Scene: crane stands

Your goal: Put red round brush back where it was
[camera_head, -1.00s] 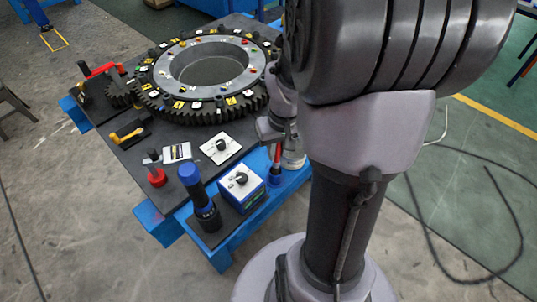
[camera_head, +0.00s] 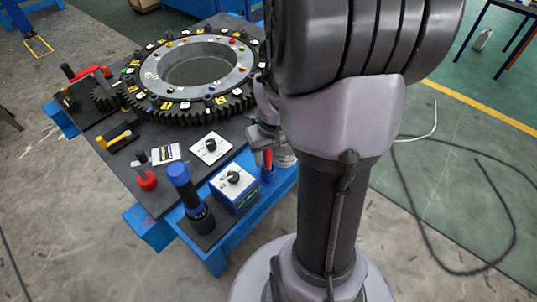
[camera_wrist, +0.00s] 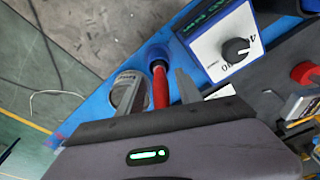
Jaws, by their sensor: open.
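The red round brush (camera_wrist: 160,86) shows in the wrist view as a red shaft between my gripper's two fingers. One end of it is at a round blue holder (camera_wrist: 157,54). In the head view a short red piece of the brush (camera_head: 267,158) shows above the blue holder (camera_head: 268,175), at the table's front right edge. My gripper (camera_wrist: 155,84) is open, with one finger on each side of the brush. I cannot tell whether either finger touches it. My arm hides part of the gripper in the head view.
A blue box with a dial (camera_head: 234,188) stands close to the holder. A metal can (camera_wrist: 129,78) is on its other side. A blue-capped black cylinder (camera_head: 190,198), a white dial plate (camera_head: 211,148) and a large gear ring (camera_head: 190,112) occupy the blue table (camera_head: 215,262).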

